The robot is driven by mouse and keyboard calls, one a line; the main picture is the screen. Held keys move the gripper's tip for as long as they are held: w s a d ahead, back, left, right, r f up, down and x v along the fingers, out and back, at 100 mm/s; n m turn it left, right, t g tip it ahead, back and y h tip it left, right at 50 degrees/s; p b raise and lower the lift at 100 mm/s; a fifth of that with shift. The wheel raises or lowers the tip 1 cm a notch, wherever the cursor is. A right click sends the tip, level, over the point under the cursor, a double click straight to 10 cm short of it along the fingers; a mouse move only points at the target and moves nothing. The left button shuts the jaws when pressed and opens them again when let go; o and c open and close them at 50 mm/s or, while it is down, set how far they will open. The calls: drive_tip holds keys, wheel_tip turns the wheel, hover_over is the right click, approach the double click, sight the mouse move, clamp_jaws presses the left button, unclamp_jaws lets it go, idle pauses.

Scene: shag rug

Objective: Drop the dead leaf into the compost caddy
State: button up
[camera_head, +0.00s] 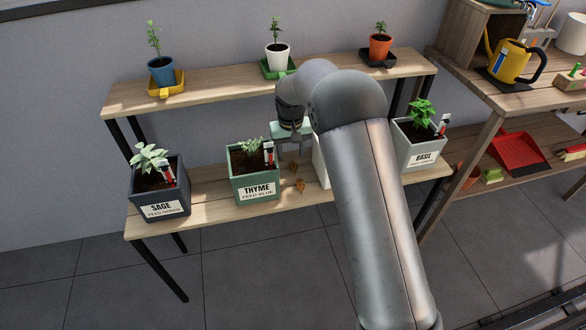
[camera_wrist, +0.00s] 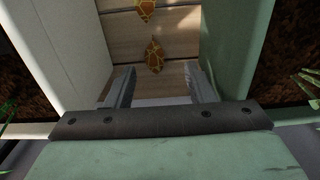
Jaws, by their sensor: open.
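Two dead leaves, brown-yellow with pale veins, lie on the lower wooden shelf: one dead leaf (camera_head: 293,167) close below my gripper and a second dead leaf (camera_head: 300,186) nearer the shelf's front edge. In the wrist view one dead leaf (camera_wrist: 154,55) lies just beyond the fingertips, and the other dead leaf (camera_wrist: 146,8) is at the top edge. My gripper (camera_head: 291,152) is open and empty, pointing down between two planters; its fingers (camera_wrist: 160,85) are apart. I cannot make out a compost caddy in either view.
The green THYME planter (camera_head: 256,182) and a white planter (camera_head: 320,165), mostly hidden by my arm, flank the gap closely. The SAGE planter (camera_head: 160,190) and BASIL planter (camera_head: 419,148) stand farther out. The upper shelf (camera_head: 220,79) holds small pots.

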sight(294, 166)
drive_tip(key=shift+w+d+f+b, duration=0.2)
drive_tip(key=shift+f+b, duration=0.15)
drive_tip(key=shift+f, duration=1.05)
drive_tip(key=shift+w+d+f+b, duration=0.15)
drive_tip(key=shift+f+b, duration=0.2)
drive_tip(key=shift+f, duration=1)
drive_tip(key=shift+s, duration=0.1)
clamp_jaws()
